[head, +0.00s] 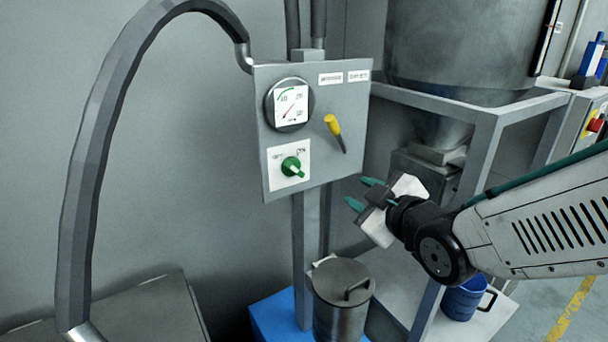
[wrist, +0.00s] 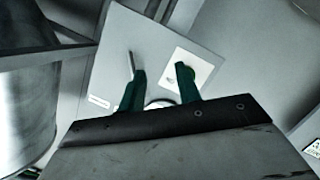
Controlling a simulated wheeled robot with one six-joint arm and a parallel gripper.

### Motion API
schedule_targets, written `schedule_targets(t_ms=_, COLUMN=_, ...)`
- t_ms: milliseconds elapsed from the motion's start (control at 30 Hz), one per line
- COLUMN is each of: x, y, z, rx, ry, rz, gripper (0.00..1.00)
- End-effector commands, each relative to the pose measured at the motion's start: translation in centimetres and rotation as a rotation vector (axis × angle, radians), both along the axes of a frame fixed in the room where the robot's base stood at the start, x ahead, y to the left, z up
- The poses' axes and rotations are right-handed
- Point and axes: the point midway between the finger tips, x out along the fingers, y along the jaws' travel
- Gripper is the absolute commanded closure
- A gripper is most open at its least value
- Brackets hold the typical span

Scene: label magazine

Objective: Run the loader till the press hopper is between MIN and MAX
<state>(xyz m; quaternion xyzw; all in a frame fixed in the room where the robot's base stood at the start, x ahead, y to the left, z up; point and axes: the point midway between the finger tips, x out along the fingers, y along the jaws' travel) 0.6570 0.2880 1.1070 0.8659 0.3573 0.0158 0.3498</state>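A big grey hopper (head: 460,45) stands in a frame at upper right. A narrow dark strip with a red mark (head: 548,27) is at its right edge; no level is readable. My gripper (head: 363,193) is open and empty, right of and below the panel, apart from it. The wrist view shows the panel (wrist: 152,40) beyond the fingers.
A thick grey hose (head: 78,190) arches from the panel to the lower left. A blue mug (head: 463,300) is under my arm. The hopper's frame (head: 484,150) stands close behind my gripper.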

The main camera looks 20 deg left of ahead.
Motion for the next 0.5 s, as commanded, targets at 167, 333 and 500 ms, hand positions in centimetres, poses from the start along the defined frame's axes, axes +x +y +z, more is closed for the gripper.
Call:
schedule_targets(t_ms=167, x=-2.0, y=5.3, z=0.3, rx=0.059, ry=-0.169, rz=0.137, gripper=0.66)
schedule_targets(t_ms=333, x=-2.5, y=7.1, z=0.7, rx=0.086, ry=-0.227, rz=0.174, gripper=0.66)
schedule_targets(t_ms=500, x=-1.0, y=8.9, z=0.7, rx=0.087, ry=-0.23, rz=0.175, gripper=0.66)
